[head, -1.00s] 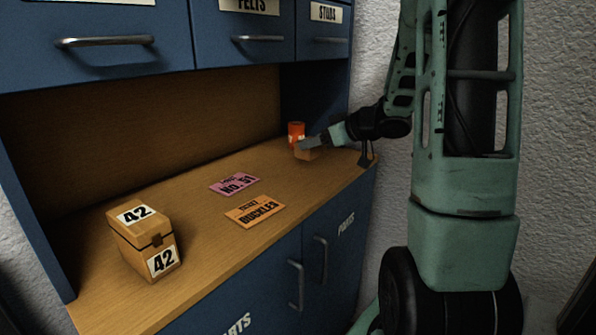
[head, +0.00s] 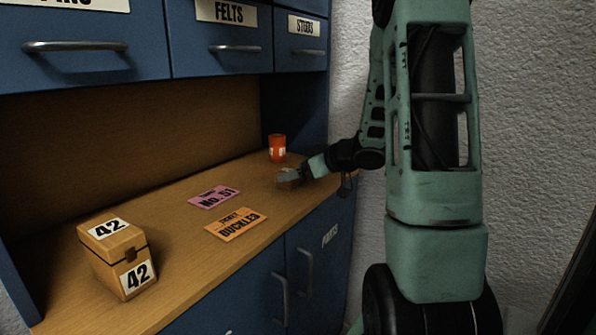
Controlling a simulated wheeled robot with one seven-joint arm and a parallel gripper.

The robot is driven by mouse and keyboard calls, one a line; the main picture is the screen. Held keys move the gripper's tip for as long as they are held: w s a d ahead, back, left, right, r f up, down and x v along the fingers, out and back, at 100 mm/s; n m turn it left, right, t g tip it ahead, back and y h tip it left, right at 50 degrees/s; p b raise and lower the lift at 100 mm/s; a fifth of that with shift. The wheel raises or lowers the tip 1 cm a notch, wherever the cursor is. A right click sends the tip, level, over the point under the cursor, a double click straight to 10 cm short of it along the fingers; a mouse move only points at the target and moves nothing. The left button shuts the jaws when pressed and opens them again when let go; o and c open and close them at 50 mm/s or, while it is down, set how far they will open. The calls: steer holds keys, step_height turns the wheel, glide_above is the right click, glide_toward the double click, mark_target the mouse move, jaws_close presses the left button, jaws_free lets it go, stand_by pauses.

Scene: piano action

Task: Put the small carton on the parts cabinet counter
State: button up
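An orange cup (head: 277,148) stands behind the carton. A pink No. 51 card (head: 213,198) and an orange Buckles card (head: 236,225) lie mid-counter. A latched box marked 42 (head: 116,256) stands at the left. Blue drawers (head: 228,40) overhang the back.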

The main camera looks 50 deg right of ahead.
steer(key=p+v, duration=0.3)
steer(key=v, duration=0.9)
steer(key=shift+s, duration=0.1)
stand_by(0.4)
